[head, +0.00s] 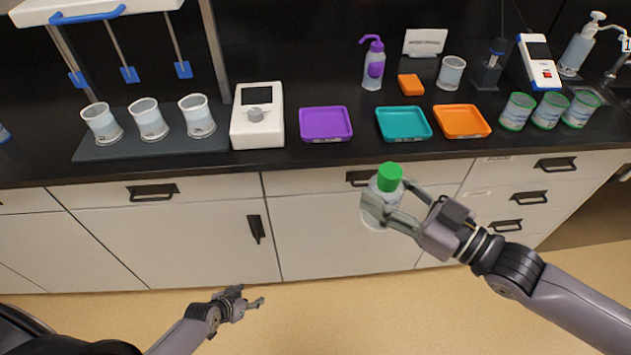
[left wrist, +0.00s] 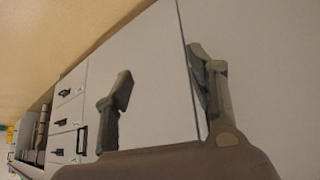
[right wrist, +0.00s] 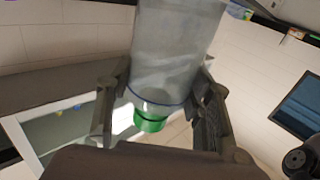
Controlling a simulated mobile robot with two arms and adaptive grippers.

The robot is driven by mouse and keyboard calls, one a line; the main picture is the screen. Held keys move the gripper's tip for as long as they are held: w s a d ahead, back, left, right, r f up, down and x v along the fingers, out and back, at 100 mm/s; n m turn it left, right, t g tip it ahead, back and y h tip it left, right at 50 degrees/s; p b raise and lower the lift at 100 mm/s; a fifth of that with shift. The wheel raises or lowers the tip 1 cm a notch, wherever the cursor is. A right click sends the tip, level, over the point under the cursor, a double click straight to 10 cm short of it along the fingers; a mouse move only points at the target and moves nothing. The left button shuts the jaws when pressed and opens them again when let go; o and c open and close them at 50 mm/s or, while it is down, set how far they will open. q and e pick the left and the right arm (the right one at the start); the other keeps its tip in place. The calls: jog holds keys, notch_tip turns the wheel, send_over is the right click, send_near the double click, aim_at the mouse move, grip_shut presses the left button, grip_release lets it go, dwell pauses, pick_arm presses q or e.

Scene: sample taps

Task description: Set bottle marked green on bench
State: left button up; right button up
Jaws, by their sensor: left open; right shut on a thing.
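The bottle with a green cap (head: 389,178) is held upright in front of the cabinet doors, a little below the bench edge in the head view. My right gripper (head: 384,205) is shut around its clear body. In the right wrist view the bottle (right wrist: 172,50) sits between both fingers (right wrist: 165,100), with its green cap near the palm side. The dark bench (head: 360,140) is behind and above it in the picture. My left gripper (head: 250,300) is open and empty, low over the floor; its fingers also show in the left wrist view (left wrist: 165,95).
Purple (head: 326,124), teal (head: 404,124) and orange (head: 461,121) trays stand along the bench. A white device (head: 257,115) and several beakers are to the left. Green-rimmed beakers (head: 517,112) stand at the right. A narrow bare strip runs along the bench's front edge.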

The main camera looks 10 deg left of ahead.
pick_arm(q)
jog(key=w+d+r+m+t+h, duration=0.15)
jog(key=w+r, duration=0.25)
jog(key=r, duration=0.5)
jog(key=w+d+r+t+h, duration=0.1)
jog(key=w+d+r+h, duration=0.15)
jog(key=w+r, duration=0.45)
jog(key=w+d+r+m+t+h, duration=0.1)
jog(key=w+d+r+t, duration=0.15)
jog(key=r, duration=0.85)
jog(key=s+d+r+m+h, duration=0.2)
jog(key=d+r+m+h, duration=0.3)
jog(key=r, duration=0.9)
jog(key=m+g+h, duration=0.3)
jog(key=h, duration=0.1)
send_near(379, 174)
jog(key=x, duration=1.2)
jog(key=shift+s+r, duration=0.1)
jog(key=shift+c, duration=0.2)
jog(key=c, duration=1.1)
jog(key=shift+c, duration=0.3)
pick_arm(e)
jog(key=o, duration=1.2)
